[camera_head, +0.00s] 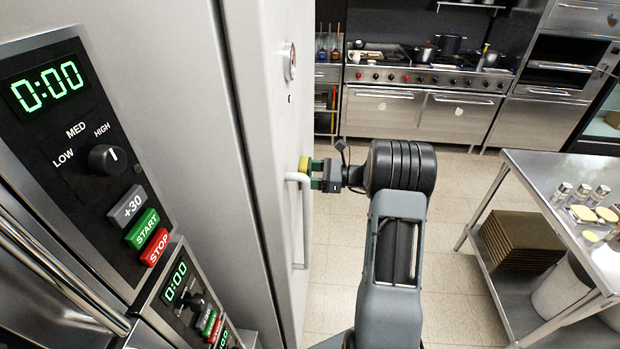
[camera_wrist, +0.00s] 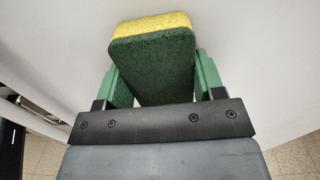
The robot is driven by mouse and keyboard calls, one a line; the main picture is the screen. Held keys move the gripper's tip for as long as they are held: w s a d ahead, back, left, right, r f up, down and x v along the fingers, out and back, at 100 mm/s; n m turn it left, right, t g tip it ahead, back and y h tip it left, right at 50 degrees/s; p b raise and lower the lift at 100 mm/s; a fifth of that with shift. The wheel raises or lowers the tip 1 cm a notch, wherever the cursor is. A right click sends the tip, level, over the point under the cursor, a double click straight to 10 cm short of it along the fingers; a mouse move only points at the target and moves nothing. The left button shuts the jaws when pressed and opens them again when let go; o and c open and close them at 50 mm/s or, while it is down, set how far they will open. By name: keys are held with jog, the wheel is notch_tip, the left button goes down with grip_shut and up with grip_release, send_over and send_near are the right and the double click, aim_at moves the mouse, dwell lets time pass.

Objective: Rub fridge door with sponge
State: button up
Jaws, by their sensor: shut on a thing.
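The sponge (camera_wrist: 153,62) is yellow with a dark green scouring side and sits between the two green fingers of my gripper (camera_wrist: 155,85) in the wrist view. My gripper is shut on it. In the head view the sponge (camera_head: 304,165) shows as a small yellow patch at the tip of my gripper (camera_head: 317,175), beside the door's handle. The tall pale fridge door (camera_head: 275,120) stands to the left of the gripper. The sponge's far edge is very close to the door surface; I cannot tell if they touch.
A light vertical handle (camera_head: 304,225) sticks out from the door close to my gripper. Microwave panels (camera_head: 100,150) are at the left. A steel table (camera_head: 585,230) with shakers stands at the right. A stove (camera_head: 420,85) is at the back. The tiled floor between is clear.

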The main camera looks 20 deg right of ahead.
jog(key=shift+w+d, duration=0.45)
jog(key=shift+w, duration=0.4)
jog(key=shift+w+d, duration=0.5)
jog(key=shift+w, duration=0.4)
jog(key=shift+w+d, duration=0.45)
jog(key=shift+w, duration=0.4)
jog(key=v, duration=0.6)
jog(key=shift+d, duration=0.1)
jog(key=v, duration=0.3)
jog(key=shift+f+b, duration=0.1)
jog(key=shift+b, duration=0.25)
